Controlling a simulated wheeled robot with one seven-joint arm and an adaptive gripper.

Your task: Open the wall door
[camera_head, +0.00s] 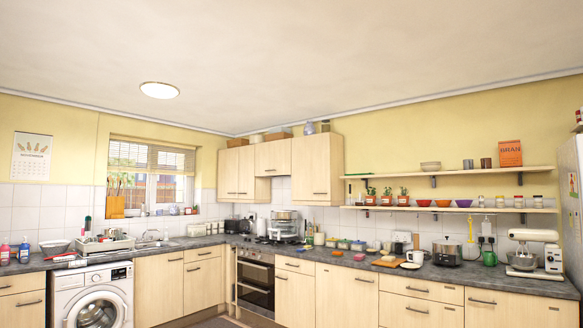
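Pale wood wall cabinets hang in the far corner in the head view. The left cabinet door (238,174) faces out beside the window side. A shorter middle wall panel (272,158) sits above the cooker. The right wall cabinet door (312,168) is larger and nearest to me. I cannot tell which one is the wall door of the task. My gripper is not in view.
A dark worktop (300,246) crowded with kitchen items runs below the wall cabinets. The oven (255,282) and washing machine (92,295) stand under it. Open shelves (450,209) with pots and bowls extend right of the cabinets. Boxes (278,136) sit on top.

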